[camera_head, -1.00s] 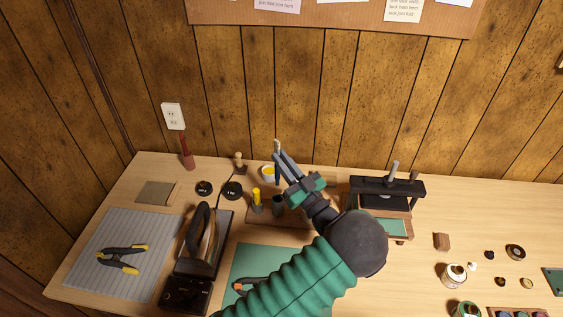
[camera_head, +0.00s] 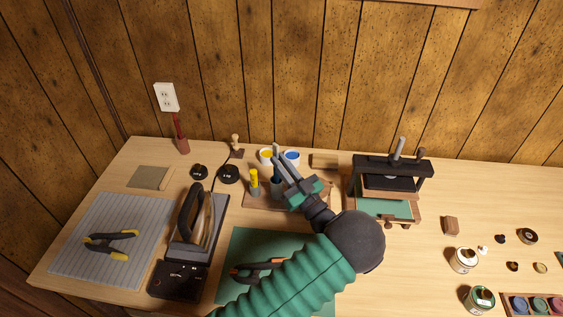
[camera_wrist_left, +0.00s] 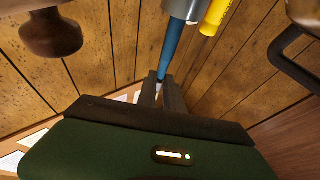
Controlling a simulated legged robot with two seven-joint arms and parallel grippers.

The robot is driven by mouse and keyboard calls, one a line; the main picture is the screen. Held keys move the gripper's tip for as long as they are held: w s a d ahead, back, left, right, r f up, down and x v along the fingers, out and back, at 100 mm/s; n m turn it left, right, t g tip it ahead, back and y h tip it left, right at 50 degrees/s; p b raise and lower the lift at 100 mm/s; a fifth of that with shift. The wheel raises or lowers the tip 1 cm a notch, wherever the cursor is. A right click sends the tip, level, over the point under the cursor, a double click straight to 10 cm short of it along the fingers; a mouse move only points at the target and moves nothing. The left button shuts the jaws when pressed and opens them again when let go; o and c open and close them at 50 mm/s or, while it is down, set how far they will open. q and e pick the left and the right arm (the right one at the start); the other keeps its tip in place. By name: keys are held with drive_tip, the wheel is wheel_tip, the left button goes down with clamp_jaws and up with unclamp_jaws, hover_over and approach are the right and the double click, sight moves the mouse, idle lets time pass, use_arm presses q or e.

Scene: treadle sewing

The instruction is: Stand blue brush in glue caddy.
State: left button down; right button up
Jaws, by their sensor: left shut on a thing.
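My left gripper (camera_head: 279,152) is shut on the blue brush and holds it over the caddy. In the left wrist view the brush (camera_wrist_left: 172,50) is a blue shaft between the fingers; its far end meets a grey cylinder (camera_wrist_left: 184,8). I cannot tell whether it is inside that cylinder or in front of it. The glue caddy (camera_head: 256,203) is a low wooden base with grey cups. A yellow brush (camera_head: 254,178) stands in its left cup and also shows in the left wrist view (camera_wrist_left: 216,15). A second cup (camera_head: 276,187) is partly hidden by the gripper. My right gripper is out of view.
Yellow (camera_head: 266,155) and blue (camera_head: 292,157) pots stand behind the caddy. An iron (camera_head: 190,225) stands to the left, a black press (camera_head: 392,165) to the right. Orange-handled snips (camera_head: 258,268) lie on the green mat (camera_head: 235,245). Jars stand at right.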

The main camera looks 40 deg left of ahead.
use_arm(q)
drive_tip(key=shift+f, duration=0.65)
drive_tip(key=c, duration=1.4)
unclamp_jaws()
